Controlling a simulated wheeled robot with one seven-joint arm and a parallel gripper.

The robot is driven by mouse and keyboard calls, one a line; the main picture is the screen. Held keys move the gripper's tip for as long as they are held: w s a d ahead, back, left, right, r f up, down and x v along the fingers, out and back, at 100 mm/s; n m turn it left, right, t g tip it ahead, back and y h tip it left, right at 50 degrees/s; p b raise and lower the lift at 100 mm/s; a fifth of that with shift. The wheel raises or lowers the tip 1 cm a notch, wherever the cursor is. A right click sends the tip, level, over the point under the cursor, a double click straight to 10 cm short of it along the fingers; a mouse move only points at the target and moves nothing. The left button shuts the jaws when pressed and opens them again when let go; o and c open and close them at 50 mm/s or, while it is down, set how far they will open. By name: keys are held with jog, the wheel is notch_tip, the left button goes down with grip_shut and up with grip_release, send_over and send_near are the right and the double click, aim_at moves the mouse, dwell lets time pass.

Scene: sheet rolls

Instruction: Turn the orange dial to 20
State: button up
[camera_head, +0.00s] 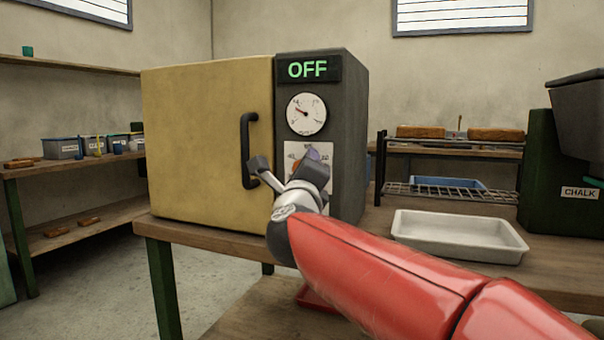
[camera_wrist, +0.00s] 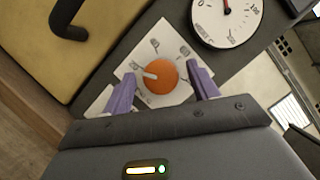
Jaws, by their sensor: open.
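The orange dial (camera_wrist: 160,77) sits on a white square plate (camera_wrist: 178,45) with printed marks. In the wrist view its pale pointer aims to the picture's left; the numbers are too small to read surely. My gripper (camera_wrist: 160,88) is open, its two purple fingers on either side of the dial, and I cannot tell whether they touch it. In the head view my gripper (camera_head: 300,163) is in front of the plate (camera_head: 320,152) and hides most of the dial. The dial belongs to an oven-like box with a dark panel (camera_head: 348,110) and a yellow door (camera_head: 205,150).
A green OFF display (camera_head: 307,69) and a round gauge (camera_head: 306,114) are above the plate. A black door handle (camera_head: 247,150) stands out left of my gripper. A white tray (camera_head: 458,238) is on the bench at right. A wire rack (camera_head: 450,193) stands behind.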

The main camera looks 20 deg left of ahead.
jog(key=b+v, duration=0.1)
jog(key=v, duration=0.7)
jog(key=shift+w, duration=0.1)
